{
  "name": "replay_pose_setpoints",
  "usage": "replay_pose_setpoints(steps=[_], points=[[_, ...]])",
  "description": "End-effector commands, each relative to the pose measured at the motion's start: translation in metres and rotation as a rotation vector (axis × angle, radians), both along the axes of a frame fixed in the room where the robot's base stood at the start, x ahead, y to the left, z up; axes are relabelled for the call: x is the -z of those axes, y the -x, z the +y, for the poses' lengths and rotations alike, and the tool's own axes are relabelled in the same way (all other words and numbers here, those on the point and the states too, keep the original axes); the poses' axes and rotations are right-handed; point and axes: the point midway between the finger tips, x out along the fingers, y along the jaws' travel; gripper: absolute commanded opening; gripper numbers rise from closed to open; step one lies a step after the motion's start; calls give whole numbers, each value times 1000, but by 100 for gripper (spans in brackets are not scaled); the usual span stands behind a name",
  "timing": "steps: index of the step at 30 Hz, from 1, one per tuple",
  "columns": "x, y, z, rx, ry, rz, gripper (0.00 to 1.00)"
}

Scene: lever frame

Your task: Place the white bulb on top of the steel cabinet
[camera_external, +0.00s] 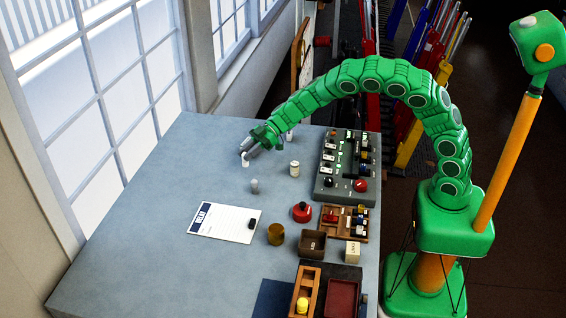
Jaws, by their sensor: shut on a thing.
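My gripper (246,152) is at the end of my green arm, over the far left part of the grey table. It is shut on a small white thing that looks like the white bulb (245,161), showing just below the fingertips. I cannot tell whether the bulb touches the table top. A steel cabinet cannot be picked out for certain. A grey box with switches and knobs (327,183) stands to the right of my gripper.
A small grey cylinder (254,186) and a pale jar (294,169) stand near my gripper. A paper sheet (222,220), red knob (302,212), brass cup (275,234) and brown box (312,244) are nearer. The table (150,230) is clear at left.

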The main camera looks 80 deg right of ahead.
Motion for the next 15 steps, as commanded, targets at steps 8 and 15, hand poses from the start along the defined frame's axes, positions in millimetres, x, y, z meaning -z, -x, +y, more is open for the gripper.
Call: replay_pose_setpoints(steps=[8, 15], points=[[29, -1, 0, 1, -1, -2, 0], [30, -1, 0, 1, 0, -2, 0]])
